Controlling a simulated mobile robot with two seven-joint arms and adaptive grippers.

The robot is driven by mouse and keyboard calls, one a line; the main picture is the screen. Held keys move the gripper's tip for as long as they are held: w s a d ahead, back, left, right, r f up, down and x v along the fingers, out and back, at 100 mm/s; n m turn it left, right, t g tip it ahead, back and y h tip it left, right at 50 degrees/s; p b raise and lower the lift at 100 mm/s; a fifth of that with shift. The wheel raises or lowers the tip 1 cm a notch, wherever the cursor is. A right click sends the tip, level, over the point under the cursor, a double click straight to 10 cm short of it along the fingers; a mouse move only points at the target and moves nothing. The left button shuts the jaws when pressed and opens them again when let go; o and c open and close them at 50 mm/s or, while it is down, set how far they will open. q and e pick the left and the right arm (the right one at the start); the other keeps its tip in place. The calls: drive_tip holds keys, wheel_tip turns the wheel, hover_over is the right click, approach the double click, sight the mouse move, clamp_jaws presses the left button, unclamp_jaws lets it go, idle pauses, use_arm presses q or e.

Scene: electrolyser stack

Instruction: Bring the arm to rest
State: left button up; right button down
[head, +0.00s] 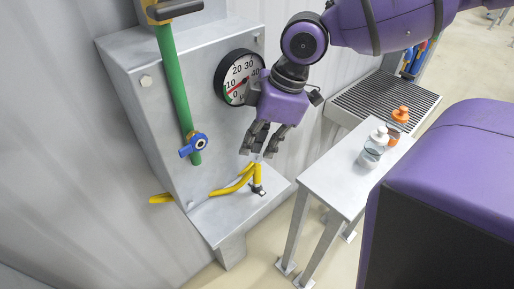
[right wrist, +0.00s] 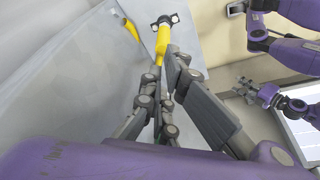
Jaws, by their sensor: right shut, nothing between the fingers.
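My right arm comes in from the top right of the head view. Its gripper (head: 257,150) points down in front of the grey cabinet, below the round gauge (head: 239,78). The fingers are shut with nothing between them; they also show in the right wrist view (right wrist: 162,92).
The grey cabinet (head: 135,75) carries a green pipe (head: 176,95) and a blue-handled valve (head: 196,146). To the right, a narrow grey table (head: 335,182) holds a clear bottle (head: 373,149) and an orange-capped bottle (head: 397,121). A dark grate (head: 385,98) lies behind it.

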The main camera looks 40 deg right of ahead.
idle(0.3)
